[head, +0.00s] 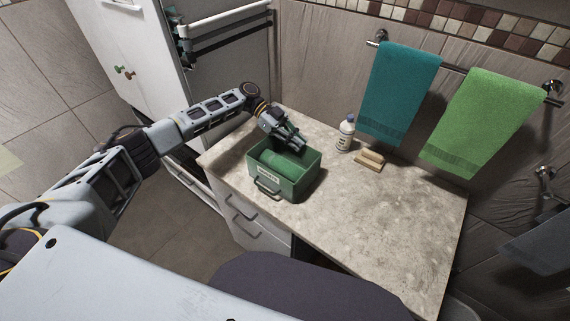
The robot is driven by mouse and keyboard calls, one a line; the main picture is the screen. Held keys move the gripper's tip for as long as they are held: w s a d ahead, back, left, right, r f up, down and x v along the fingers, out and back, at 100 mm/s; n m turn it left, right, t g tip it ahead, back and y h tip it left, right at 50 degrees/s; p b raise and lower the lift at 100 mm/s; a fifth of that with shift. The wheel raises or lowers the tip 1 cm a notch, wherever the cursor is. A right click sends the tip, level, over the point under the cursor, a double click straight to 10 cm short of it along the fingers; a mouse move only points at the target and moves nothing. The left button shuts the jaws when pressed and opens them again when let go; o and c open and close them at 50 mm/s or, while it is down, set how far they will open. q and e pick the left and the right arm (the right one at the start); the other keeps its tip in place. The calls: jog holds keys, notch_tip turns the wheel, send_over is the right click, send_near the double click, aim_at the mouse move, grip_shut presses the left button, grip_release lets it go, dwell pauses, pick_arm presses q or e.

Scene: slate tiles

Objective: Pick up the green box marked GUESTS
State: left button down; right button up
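The green box (300,185) stands upright on the stone-look countertop (370,220), near its left front edge. A pale label shows on its front wall, too small to read for sure, with a handle (267,189) below it. A rolled green cloth (280,163) lies inside. My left gripper (293,142) reaches in from the left, with its fingers at the far rim of the box. Whether the fingers touch or straddle that rim, and how far apart they are, I cannot tell. My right gripper is out of view.
A white bottle (345,134) and tan bars (369,160) stand behind and right of the box. A teal towel (399,95) and a green towel (482,122) hang on the wall rail. The right part of the countertop is clear.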

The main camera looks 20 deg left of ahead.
pick_arm(q)
jog(key=shift+r, duration=0.4)
notch_tip(320, 180, up, 8)
jog(key=shift+b, duration=0.55)
jog(key=shift+r, duration=0.65)
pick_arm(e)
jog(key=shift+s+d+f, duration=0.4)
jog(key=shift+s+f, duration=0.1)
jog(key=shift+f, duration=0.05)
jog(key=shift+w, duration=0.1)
